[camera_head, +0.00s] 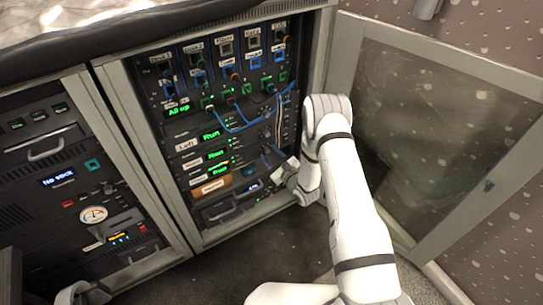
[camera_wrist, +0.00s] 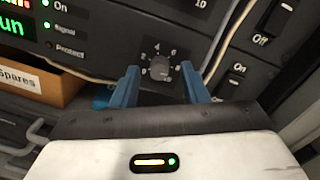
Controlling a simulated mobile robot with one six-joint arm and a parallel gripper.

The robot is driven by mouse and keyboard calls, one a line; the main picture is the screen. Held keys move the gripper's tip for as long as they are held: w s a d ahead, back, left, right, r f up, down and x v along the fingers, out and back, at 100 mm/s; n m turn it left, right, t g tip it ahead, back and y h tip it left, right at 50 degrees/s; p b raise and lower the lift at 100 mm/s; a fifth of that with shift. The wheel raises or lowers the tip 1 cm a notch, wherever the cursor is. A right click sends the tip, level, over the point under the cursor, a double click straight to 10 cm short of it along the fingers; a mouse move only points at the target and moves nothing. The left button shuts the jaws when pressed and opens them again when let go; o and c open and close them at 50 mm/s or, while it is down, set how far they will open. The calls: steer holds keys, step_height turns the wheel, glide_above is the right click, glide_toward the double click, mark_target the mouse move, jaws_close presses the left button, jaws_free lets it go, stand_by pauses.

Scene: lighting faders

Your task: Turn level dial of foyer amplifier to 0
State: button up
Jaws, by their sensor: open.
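A dark grey level dial (camera_wrist: 160,68) sits on a black amplifier panel in the wrist view, with small numerals around it, 4 above. A pale mark shows at its lower right; its exact reading is too small to tell. My gripper (camera_wrist: 160,76) has two blue fingers, spread open, one on each side of the dial and apart from it in the picture. Whether they reach its depth I cannot tell. In the head view my gripper (camera_head: 280,165) is at the lower right of the rack, and the dial is hidden there. No foyer label is legible.
An orange box (camera_wrist: 45,85) labelled Spares is left of my gripper; it also shows in the head view (camera_head: 216,185). On/off switches (camera_wrist: 278,17) and pale cables (camera_wrist: 222,38) are to the right. Blue cables (camera_head: 238,128) hang above. An open glazed door (camera_head: 440,115) stands right of my arm.

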jaws_close()
steer(key=shift+d, duration=0.1)
steer(key=shift+w, duration=0.1)
stand_by(0.4)
